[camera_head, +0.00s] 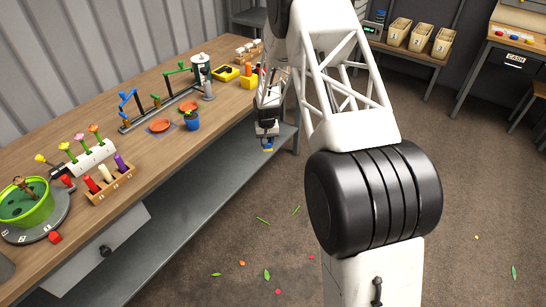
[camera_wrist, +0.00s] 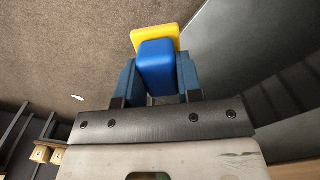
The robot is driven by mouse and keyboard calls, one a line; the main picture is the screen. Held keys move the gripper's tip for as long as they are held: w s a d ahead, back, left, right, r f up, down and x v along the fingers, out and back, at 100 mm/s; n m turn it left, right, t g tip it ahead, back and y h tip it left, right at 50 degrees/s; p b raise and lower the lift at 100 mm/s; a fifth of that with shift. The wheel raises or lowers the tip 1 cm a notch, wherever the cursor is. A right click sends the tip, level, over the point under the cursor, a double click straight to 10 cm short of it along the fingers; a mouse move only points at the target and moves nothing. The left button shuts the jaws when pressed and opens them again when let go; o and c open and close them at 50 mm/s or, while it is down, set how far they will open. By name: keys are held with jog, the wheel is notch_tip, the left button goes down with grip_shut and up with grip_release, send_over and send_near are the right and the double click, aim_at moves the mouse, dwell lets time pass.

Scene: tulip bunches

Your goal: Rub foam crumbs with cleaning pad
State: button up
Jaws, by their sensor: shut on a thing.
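My gripper (camera_head: 267,142) hangs off the front edge of the workbench, toward its far right end. In the wrist view my gripper (camera_wrist: 157,82) has its two blue fingers closed on the sides of a cleaning pad (camera_wrist: 156,64), a blue block with a yellow layer at its far end. The pad also shows small in the head view (camera_head: 267,150), below the fingers and clear of the bench top. I cannot make out foam crumbs for certain in either view.
A grey shelf (camera_head: 215,165) runs below. Leaves and small coloured bits lie on the brown floor (camera_head: 240,250).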

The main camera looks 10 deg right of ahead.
jog(key=w+a+r+m, duration=0.1)
jog(key=w+a+r, duration=0.35)
jog(key=r, duration=0.55)
jog(key=w+a+r, duration=0.4)
jog(key=w+r, duration=0.1)
jog(key=r, duration=0.5)
jog(key=a+r+m, duration=0.1)
jog(key=a+r, duration=0.8)
jog(key=a, duration=0.2)
jog(key=s+a+f+m, duration=0.15)
jog(key=s+a, duration=0.35)
jog(key=a, duration=0.6)
jog(key=s+a+f+m, duration=0.15)
jog(key=s+a, duration=0.35)
jog(key=a, duration=0.7)
jog(key=s+a+f+m, duration=0.1)
jog(key=s+a+f, duration=0.1)
jog(key=s+a, duration=0.7)
jog(key=s+a+f+m, duration=0.2)
jog(key=s+a, duration=0.7)
jog(key=a, duration=0.3)
jog(key=shift+s, duration=0.3)
jog(key=shift+f, duration=0.1)
